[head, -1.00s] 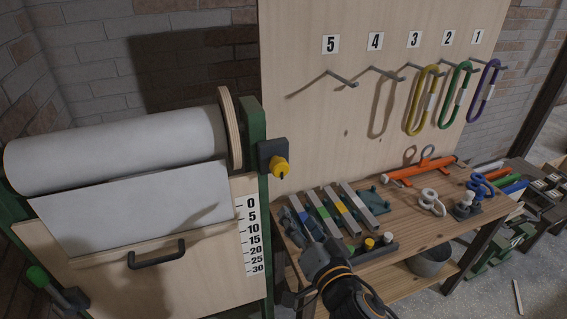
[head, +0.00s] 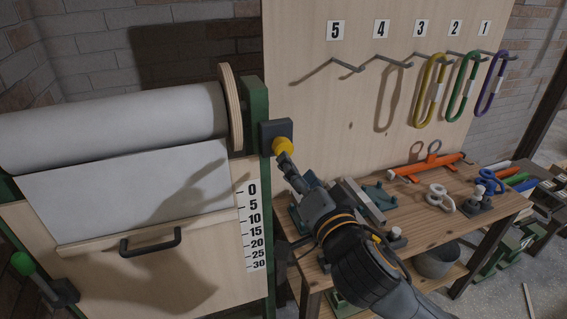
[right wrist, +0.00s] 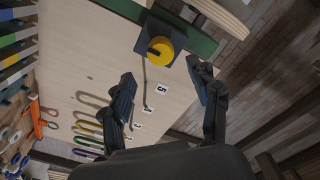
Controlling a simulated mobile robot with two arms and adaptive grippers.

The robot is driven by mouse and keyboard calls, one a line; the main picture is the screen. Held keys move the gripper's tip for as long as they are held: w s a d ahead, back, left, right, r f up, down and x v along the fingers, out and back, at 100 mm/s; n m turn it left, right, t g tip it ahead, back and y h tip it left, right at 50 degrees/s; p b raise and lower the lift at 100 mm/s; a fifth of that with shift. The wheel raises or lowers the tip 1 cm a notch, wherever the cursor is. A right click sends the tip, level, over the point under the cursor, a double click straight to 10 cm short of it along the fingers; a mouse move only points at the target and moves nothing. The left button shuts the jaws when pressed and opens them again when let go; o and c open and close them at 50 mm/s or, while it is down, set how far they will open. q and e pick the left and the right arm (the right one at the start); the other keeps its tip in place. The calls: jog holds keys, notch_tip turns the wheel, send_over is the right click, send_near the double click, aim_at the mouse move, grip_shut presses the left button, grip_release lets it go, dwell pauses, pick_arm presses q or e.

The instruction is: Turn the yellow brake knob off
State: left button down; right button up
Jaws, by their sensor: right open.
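The yellow brake knob (head: 282,146) sits on a dark square plate (head: 270,131) on the green post beside the paper roll. In the right wrist view the knob (right wrist: 160,48) shows nearly whole on its dark plate, ahead of the fingers and between their lines. My right gripper (head: 285,166) comes up from below right, its fingertips close to the knob's lower side in the head view. In the right wrist view its two fingers (right wrist: 163,88) are wide apart with nothing between them. Whether a finger touches the knob cannot be told. My left gripper is not seen.
The green post (head: 257,110) and large paper roll (head: 110,125) stand left of the knob. A board with numbered hooks (head: 380,60) and coloured carabiners is behind. A wooden bench (head: 405,225) with tools lies below right. A green-knobbed lever (head: 35,272) is at lower left.

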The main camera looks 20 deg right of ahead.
aim_at(284, 149)
jog(key=w+b, duration=0.1)
jog(key=w, duration=0.2)
jog(key=w+b, duration=0.1)
jog(key=w, duration=0.3)
jog(key=shift+w+a+r+b, duration=0.1)
jog(key=shift+w+a+b, duration=0.15)
jog(key=shift+b, duration=0.15)
jog(key=shift+w, duration=0.6)
jog(key=c, duration=1.2)
